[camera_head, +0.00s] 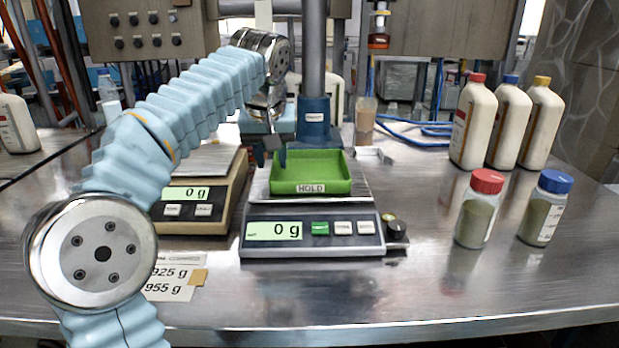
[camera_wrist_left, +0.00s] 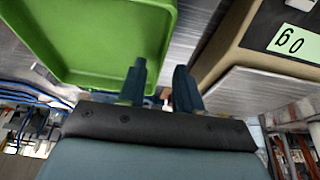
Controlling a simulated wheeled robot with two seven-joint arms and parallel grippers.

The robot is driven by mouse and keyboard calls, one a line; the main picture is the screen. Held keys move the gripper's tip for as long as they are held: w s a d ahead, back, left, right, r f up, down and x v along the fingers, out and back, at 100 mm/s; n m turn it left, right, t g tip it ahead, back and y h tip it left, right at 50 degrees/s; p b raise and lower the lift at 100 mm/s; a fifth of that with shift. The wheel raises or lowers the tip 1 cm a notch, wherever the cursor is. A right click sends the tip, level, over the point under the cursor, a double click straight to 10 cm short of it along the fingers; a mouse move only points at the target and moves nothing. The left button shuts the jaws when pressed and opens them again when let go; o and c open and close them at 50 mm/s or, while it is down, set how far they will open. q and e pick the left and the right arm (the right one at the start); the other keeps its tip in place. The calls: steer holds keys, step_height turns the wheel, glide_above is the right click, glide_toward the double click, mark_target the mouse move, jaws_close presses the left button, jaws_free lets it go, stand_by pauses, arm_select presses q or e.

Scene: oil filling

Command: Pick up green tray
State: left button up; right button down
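The green tray (camera_head: 310,186), shallow and marked HOLD, sits on the pan of the front scale (camera_head: 312,236), which reads 0 g. My left gripper (camera_head: 274,155) is at the tray's back left corner. In the left wrist view, my left gripper (camera_wrist_left: 160,85) has its two dark fingers apart with nothing between their tips. One finger overlaps the rim of the green tray (camera_wrist_left: 95,40); the other is outside it, over the metal surface. I cannot tell whether a finger touches the tray. My right gripper is in neither view.
A second scale (camera_head: 193,218) reading 0 g stands left of the front one. A blue-based post (camera_head: 314,118) stands behind the tray. Two jars (camera_head: 478,212) and several capped white bottles (camera_head: 473,125) stand at right. The front right of the metal table is clear.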

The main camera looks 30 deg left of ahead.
arm_select(q)
steer(key=shift+w+a+f, duration=0.15)
steer(key=shift+w+f, duration=0.05)
steer(key=shift+f, duration=0.5)
jaws_close()
